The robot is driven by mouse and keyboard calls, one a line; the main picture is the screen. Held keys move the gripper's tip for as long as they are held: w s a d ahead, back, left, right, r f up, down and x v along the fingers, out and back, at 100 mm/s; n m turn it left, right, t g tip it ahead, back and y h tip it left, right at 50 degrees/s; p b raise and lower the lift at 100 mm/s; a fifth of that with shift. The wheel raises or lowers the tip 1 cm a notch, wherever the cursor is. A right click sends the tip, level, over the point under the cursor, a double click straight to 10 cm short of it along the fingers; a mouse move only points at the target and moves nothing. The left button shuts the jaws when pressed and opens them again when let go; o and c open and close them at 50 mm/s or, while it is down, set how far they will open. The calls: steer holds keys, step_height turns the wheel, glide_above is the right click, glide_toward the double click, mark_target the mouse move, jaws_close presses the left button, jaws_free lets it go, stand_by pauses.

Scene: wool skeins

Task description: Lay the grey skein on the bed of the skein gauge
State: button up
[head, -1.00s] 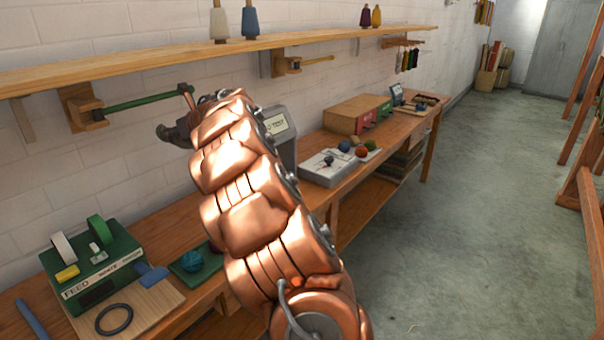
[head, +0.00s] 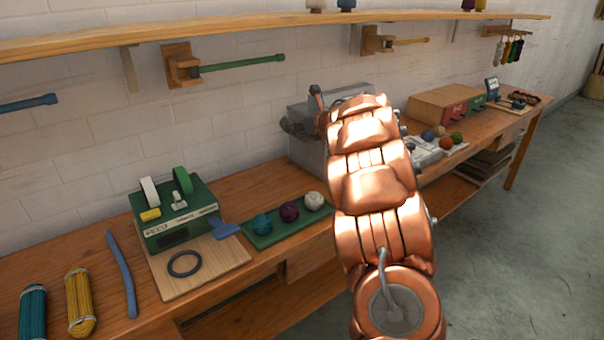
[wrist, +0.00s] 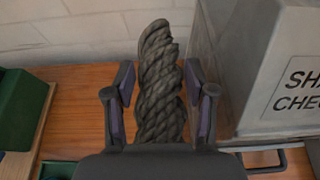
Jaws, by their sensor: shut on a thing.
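The grey skein (wrist: 160,55), a dark twisted hank, stands upright in the wrist view between the two fingers of my gripper (wrist: 158,90), which is shut on it. The skein's lower end is hidden behind the gripper body. In the head view my copper arm hides most of the gripper; a dark bit shows at the arm's left edge in front of a grey box (head: 306,150). I cannot tell which thing in view is the skein gauge or its bed.
The grey box, lettered "SHA… CHEC…", stands close right of the skein in the wrist view (wrist: 268,75). A green feed device (head: 175,215), a green tray with wool balls (head: 262,240), and teal (head: 33,312) and yellow skeins (head: 80,303) lie on the bench. Pegs (head: 240,63) jut from the wall.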

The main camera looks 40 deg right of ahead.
step_height(320, 180, down, 16)
steer(key=shift+f+b, duration=0.25)
steer(key=shift+b, duration=0.35)
steer(key=shift+f, duration=0.15)
steer(key=o, duration=1.1)
steer(key=shift+o, duration=0.2)
steer(key=shift+r, duration=0.2)
steer(key=b+v, duration=0.1)
steer(key=v, duration=1)
steer(key=shift+s+a+r+b, duration=0.1)
steer(key=shift+s+r+b, duration=0.2)
steer(key=shift+s, duration=0.15)
